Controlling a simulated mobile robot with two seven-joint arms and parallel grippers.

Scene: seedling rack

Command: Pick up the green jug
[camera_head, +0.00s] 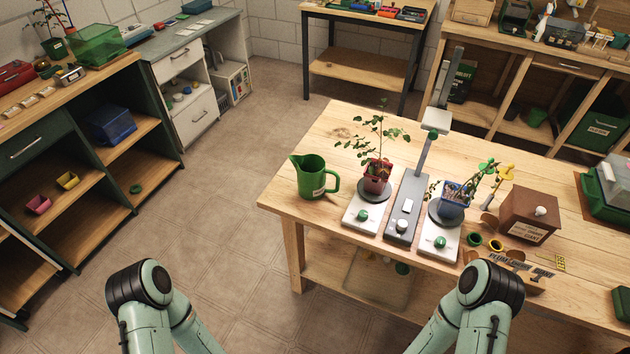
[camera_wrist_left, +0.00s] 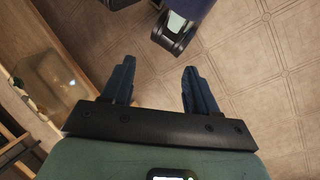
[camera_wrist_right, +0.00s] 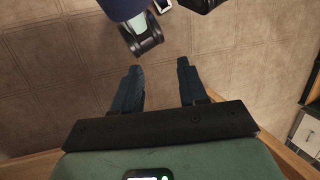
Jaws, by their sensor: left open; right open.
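The green jug (camera_head: 312,177) stands upright on the left end of the wooden table, near its left edge. Its spout points left and its handle points right. A small pale label is on its side. In the head view both my arms show at the bottom, but my grippers are out of that view. My left gripper (camera_wrist_left: 157,78) is open and empty in the left wrist view, over the tiled floor. My right gripper (camera_wrist_right: 160,72) is open and empty in the right wrist view, also over the floor. Neither wrist view shows the jug.
A brown box (camera_head: 529,215) stands farther right. Bare tabletop (camera_head: 335,135) lies behind the jug; floor is clear to its left.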

